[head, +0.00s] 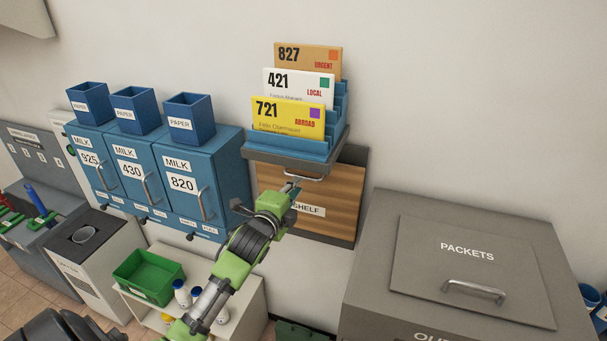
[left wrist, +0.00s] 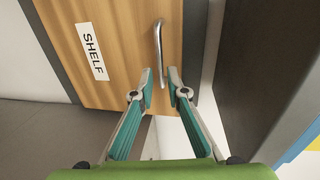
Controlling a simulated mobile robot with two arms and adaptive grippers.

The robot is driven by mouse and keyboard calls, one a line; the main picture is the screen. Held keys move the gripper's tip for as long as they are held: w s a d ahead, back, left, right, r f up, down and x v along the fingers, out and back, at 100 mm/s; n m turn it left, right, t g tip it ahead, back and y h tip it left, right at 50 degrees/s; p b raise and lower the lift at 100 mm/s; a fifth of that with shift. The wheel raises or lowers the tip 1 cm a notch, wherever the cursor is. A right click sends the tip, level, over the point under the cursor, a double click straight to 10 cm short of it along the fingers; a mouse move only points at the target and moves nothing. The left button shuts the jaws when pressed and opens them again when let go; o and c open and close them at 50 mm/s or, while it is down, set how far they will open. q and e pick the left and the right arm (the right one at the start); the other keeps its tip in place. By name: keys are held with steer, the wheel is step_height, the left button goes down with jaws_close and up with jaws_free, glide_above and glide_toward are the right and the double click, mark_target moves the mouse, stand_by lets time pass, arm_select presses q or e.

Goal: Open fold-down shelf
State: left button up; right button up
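The fold-down shelf (head: 335,200) is a wood-grain panel with a dark frame and a white SHELF label, standing upright against the wall. Its metal handle (head: 307,176) is near the panel's top edge. In the left wrist view the panel (left wrist: 110,45) appears turned sideways, with the handle (left wrist: 160,42) straight ahead. My left gripper (head: 291,187) is in front of the upper panel and hides part of the label. In the left wrist view its fingers (left wrist: 160,78) are apart, with the handle's near end between or just beyond the tips; contact is unclear. My right gripper is not in view.
A blue letter rack (head: 341,110) with several letters stands on a grey ledge just above the panel. Blue milk lockers (head: 228,180) are on the left. A grey packets box (head: 380,240) stands on the right. A green crate (head: 150,293) is below left.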

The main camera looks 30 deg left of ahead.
mark_target(303, 177)
arm_select(q)
steer(key=p+x, duration=0.1)
steer(key=x, duration=0.4)
steer(key=shift+w+a, duration=0.1)
steer(key=shift+w, duration=0.1)
steer(key=shift+w+a+f, duration=0.1)
steer(key=shift+w+f, duration=0.05)
steer(key=shift+w, duration=0.45)
steer(key=shift+w+a, duration=0.1)
steer(key=shift+w, duration=0.1)
